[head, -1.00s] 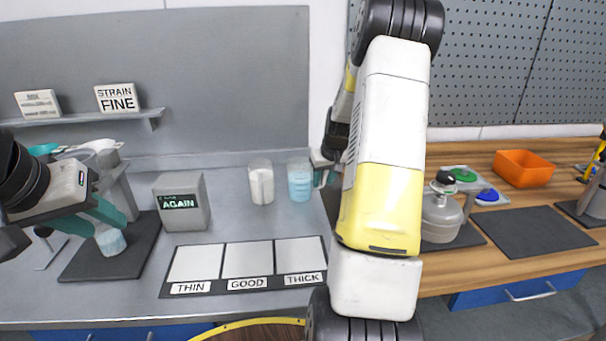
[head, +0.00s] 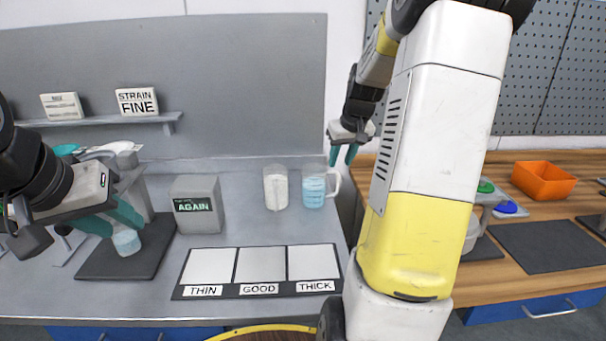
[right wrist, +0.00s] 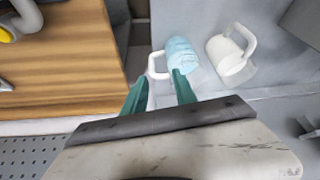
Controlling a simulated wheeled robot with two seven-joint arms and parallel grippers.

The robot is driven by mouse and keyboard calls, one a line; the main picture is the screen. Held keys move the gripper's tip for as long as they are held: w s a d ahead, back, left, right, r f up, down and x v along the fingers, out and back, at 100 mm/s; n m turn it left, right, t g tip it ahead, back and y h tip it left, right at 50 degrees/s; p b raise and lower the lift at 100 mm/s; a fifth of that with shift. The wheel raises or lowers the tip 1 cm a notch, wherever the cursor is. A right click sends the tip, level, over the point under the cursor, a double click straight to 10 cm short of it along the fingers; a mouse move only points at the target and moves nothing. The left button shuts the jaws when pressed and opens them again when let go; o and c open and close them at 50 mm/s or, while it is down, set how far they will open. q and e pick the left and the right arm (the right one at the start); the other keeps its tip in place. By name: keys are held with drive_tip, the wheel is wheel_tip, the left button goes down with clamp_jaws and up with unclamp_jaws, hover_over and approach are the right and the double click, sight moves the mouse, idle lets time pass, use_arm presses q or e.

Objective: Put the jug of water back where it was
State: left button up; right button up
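The jug of water (head: 313,190), clear with pale blue water and a white handle on its right, stands upright on the grey counter beside a similar jug with whitish content (head: 276,188). The right wrist view also shows the water jug (right wrist: 181,55) and the white-filled jug (right wrist: 228,55). My right gripper (head: 343,156) is open and empty, above and right of the water jug, its fingers (right wrist: 160,92) apart from the handle. My left gripper (head: 108,218) is at the far left, just above a small cup with pale blue content (head: 126,242); its grip is unclear.
A grey box reading AGAIN (head: 197,205) stands left of the jugs. A THIN, GOOD, THICK board (head: 237,291) lies in front. A shelf (head: 100,122) holds signs. An orange bin (head: 543,181) sits on the wooden bench at right.

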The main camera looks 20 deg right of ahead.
drive_tip(key=s+a+r+y, duration=0.1)
drive_tip(key=s+a+r, duration=0.3)
drive_tip(key=s+a, duration=0.6)
drive_tip(key=s+a+r+n+t+y, duration=0.1)
drive_tip(key=s+a+r, duration=0.3)
drive_tip(key=s+a, duration=0.6)
drive_tip(key=s, duration=0.4)
drive_tip(key=shift+s+a, duration=0.15)
drive_tip(key=shift+a, duration=0.15)
